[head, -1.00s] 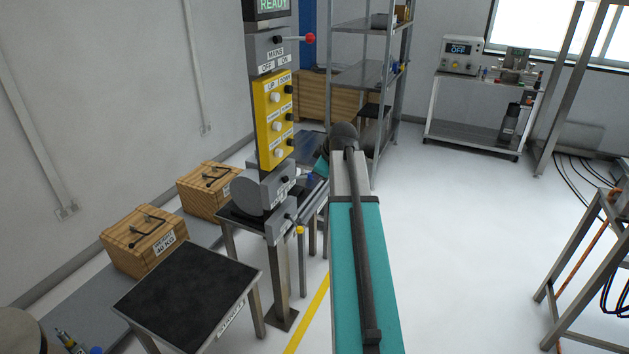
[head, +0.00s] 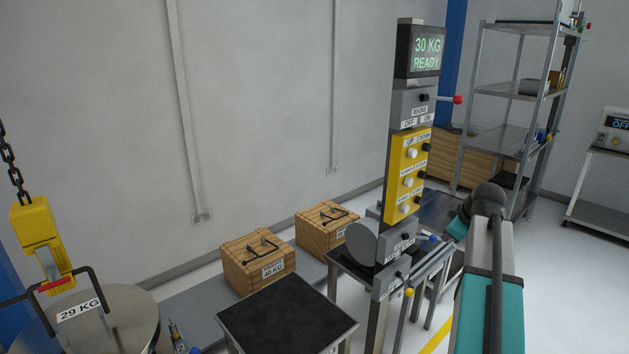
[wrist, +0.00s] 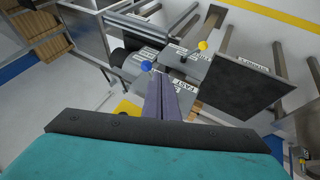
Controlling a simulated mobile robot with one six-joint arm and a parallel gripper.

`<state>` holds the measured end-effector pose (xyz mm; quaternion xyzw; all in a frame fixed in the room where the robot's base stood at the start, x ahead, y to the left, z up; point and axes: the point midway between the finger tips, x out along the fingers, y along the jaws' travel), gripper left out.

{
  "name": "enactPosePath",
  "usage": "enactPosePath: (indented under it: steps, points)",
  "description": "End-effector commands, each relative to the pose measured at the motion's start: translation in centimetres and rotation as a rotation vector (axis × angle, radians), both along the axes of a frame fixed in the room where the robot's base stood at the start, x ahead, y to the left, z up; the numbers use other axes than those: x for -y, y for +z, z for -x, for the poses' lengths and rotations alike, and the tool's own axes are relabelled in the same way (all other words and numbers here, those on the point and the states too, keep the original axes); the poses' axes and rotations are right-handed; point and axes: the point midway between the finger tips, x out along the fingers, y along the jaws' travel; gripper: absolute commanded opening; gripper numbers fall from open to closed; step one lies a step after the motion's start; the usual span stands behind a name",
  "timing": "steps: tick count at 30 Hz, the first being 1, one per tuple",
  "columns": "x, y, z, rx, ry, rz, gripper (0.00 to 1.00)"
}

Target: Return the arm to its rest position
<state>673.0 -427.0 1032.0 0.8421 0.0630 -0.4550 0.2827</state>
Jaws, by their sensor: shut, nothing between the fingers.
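My arm (head: 490,270), with teal covers and a dark joint, reaches forward at the right of the head view. Its far end is hidden there behind my own links. In the wrist view my gripper (wrist: 166,97) shows as two grey fingers pressed together and empty. The fingers appear over the lever unit of the control post, near a blue knob (wrist: 146,66) and a grey block with a label. I cannot tell whether they touch it. A yellow knob (wrist: 202,45) is farther right.
The control post (head: 408,170) reads "30 KG READY". A black-topped stand (head: 285,318) and wooden crates (head: 258,264) are left of it. A yellow hook (head: 40,240) hangs by a 29 KG drum (head: 125,315). Shelving (head: 510,90) stands behind; floor at right looks clear.

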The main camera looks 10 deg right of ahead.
Motion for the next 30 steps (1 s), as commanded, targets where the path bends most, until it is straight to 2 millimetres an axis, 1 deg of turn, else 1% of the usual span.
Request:
enactPosePath:
  steps: [2,4,5,8,11,12,14,18,23,26,27,30]
  points:
    - [-0.6,0.0,-0.4,0.000,0.010,0.000,0.00]
    - [-1.5,-0.6,-1.0,-0.006,0.024,-0.005,0.00]
    - [-2.1,-1.1,-1.3,-0.011,0.033,-0.009,0.00]
    - [-4.2,-3.5,-2.4,-0.037,0.063,-0.028,0.00]
    - [-6.5,-6.5,-3.4,-0.069,0.097,-0.051,0.00]
    - [-7.6,-7.8,-3.7,-0.084,0.112,-0.061,0.00]
    - [-9.2,-9.8,-4.0,-0.107,0.132,-0.075,0.00]
    - [-12.9,-14.4,-4.3,-0.161,0.177,-0.105,0.00]
    - [-17.0,-19.5,-3.9,-0.228,0.227,-0.132,0.00]
    - [-19.5,-22.6,-3.3,-0.271,0.255,-0.148,0.00]
    - [-20.4,-23.9,-3.0,-0.288,0.264,-0.154,0.00]
    - [-22.9,-26.8,-2.0,-0.332,0.285,-0.171,0.00]
